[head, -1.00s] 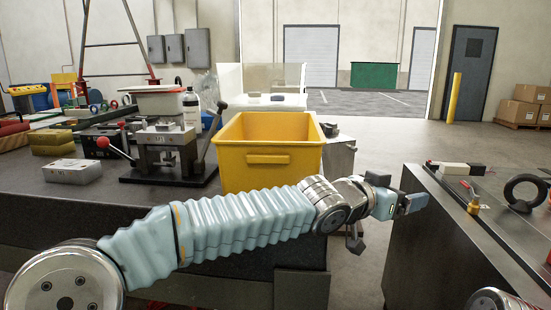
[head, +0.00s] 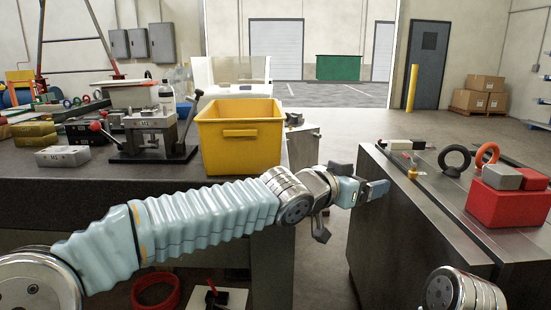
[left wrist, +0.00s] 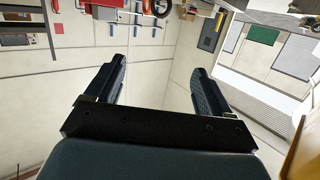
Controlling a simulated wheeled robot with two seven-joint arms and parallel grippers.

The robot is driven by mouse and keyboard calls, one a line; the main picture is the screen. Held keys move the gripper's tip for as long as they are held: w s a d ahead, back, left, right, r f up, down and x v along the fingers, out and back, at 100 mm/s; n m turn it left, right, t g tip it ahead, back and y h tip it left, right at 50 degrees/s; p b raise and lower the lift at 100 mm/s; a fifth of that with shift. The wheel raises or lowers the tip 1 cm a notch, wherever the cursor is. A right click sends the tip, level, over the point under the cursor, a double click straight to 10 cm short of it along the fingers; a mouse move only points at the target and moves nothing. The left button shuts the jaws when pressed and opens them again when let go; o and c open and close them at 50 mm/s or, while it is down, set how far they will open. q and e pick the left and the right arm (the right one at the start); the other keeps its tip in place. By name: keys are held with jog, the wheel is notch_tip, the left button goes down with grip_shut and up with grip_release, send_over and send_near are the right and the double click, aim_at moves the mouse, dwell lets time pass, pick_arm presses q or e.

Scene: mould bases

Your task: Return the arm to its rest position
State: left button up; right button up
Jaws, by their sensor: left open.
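My left arm comes in from the left in the head view and reaches across in front of the dark bench. My left gripper (head: 372,190) is at its end, over the gap between the bench and the right-hand metal cabinet. In the left wrist view its two fingers (left wrist: 155,88) stand wide apart with nothing between them. Of my right arm, only a round metal joint shows at the lower right of the head view; its gripper is not in view.
A yellow bin (head: 240,150) and a clamp press (head: 150,130) stand on the dark bench (head: 60,185). The right-hand cabinet (head: 410,215), close beside the left gripper, carries a red box (head: 505,205), a black ring (head: 454,160) and an orange ring (head: 487,153). Floor shows between bench and cabinet.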

pick_arm(q)
jog(key=a+f+n+g+y, duration=0.15)
jog(key=a+f, duration=0.25)
jog(key=f, duration=0.8)
jog(key=s+a+f+n+g+y, duration=0.15)
jog(key=a+f, duration=0.25)
jog(key=f, duration=0.9)
jog(key=a+f+n+g+y, duration=0.1)
jog(key=a+f+n+y, duration=0.15)
jog(key=f, duration=0.95)
jog(key=s+a+f+n+g+y, duration=0.1)
jog(key=s+a+f+n, duration=0.1)
jog(key=s+a+f, duration=0.45)
jog(key=s+a+f+n+g+y, duration=0.15)
jog(key=s+a+f, duration=0.25)
jog(key=f, duration=0.6)
jog(key=s+a+f+n+g, duration=0.1)
jog(key=s+a+f, duration=0.2)
jog(key=s, duration=0.4)
jog(key=s+a+f+n+g, duration=0.2)
jog(key=s+a+f, duration=0.2)
jog(key=s, duration=0.3)
jog(key=shift+f+y, duration=0.2)
jog(key=shift+y, duration=0.1)
